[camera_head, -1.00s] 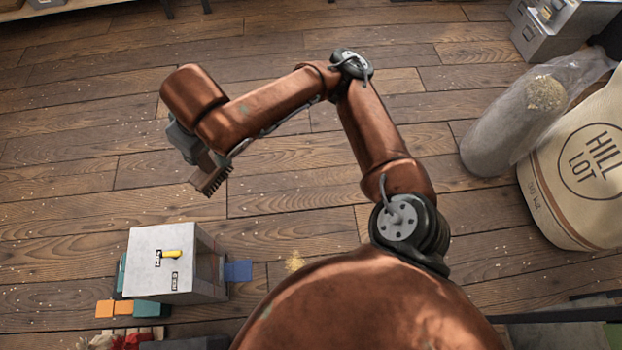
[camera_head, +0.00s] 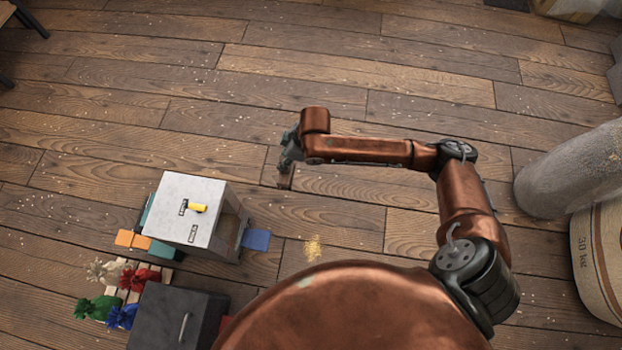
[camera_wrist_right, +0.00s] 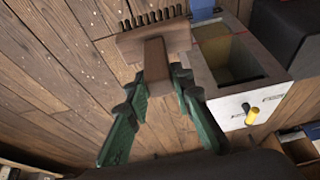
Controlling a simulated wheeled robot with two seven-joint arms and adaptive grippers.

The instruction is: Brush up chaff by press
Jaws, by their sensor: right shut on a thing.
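A small heap of pale yellow chaff (camera_head: 313,247) lies on the plank floor. A grey box (camera_head: 178,207) with a yellow handle on top, perhaps the press, stands left of the heap. A blue flat piece (camera_head: 257,239) sticks out at its right side. My right gripper (camera_head: 288,157) is beyond the heap, up and to the left in the head view. In the right wrist view my right gripper (camera_wrist_right: 155,84) is shut on the wooden handle of a brush (camera_wrist_right: 155,40) with dark bristles. The brush also shows in the head view (camera_head: 285,178), small and partly hidden. My left gripper is not in view.
Small tied bags (camera_head: 104,306) in several colours and a dark cabinet (camera_head: 168,318) stand at lower left. A large sack (camera_head: 598,262) and a grey, cylinder-like bag (camera_head: 572,170) stand at right. The far floor is mostly clear, with scattered pale flecks.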

